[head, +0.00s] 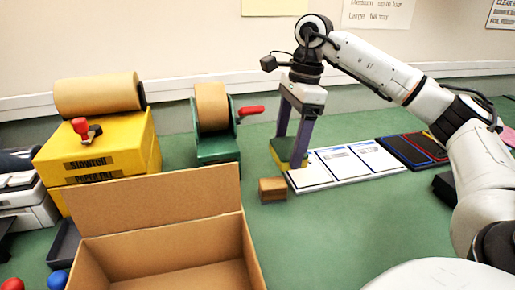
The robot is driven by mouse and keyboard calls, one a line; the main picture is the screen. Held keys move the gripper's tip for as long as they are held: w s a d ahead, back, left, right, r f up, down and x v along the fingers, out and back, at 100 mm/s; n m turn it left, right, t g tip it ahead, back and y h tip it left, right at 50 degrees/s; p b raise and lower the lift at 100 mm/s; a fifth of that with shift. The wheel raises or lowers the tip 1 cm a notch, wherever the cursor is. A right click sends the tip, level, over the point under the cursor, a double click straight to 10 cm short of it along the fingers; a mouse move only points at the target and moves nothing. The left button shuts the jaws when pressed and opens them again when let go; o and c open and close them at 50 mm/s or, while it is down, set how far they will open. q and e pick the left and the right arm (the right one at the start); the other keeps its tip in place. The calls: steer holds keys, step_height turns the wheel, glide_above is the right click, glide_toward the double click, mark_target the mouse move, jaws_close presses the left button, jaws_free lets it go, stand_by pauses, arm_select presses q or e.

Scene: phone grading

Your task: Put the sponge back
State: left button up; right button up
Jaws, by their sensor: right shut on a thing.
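My right gripper (288,148) points down near the middle of the head view, its two fingers shut on the sponge (284,157). The sponge is a small block with a green upper part and a yellow lower part. It is at or just above the left end of a white board (312,180); I cannot tell whether it touches anything. The fingers hide part of it. My left gripper is not in view.
A small brown block (272,190) sits just in front of the sponge. An open cardboard box (160,205) fills the front left. A green tape dispenser (217,145) and a yellow paper-fill machine (95,155) stand behind. Dark trays (412,150) lie right. Green table is clear front centre.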

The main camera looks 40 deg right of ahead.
steer(key=w+p, duration=0.1)
steer(key=w, duration=0.9)
steer(key=f, duration=0.6)
steer(key=shift+s+f, duration=0.25)
steer(key=shift+f, duration=0.05)
steer(key=shift+w+f, duration=0.2)
steer(key=shift+f, duration=0.05)
steer(key=shift+f, duration=0.1)
steer(key=o, duration=1)
steer(key=r, duration=0.4)
steer(key=d+r, duration=0.1)
steer(key=r, duration=0.3)
steer(key=r+p, duration=0.1)
steer(key=r, duration=0.3)
steer(key=shift+s+d+r, duration=0.1)
steer(key=shift+s+d, duration=0.25)
steer(key=shift+s, duration=0.05)
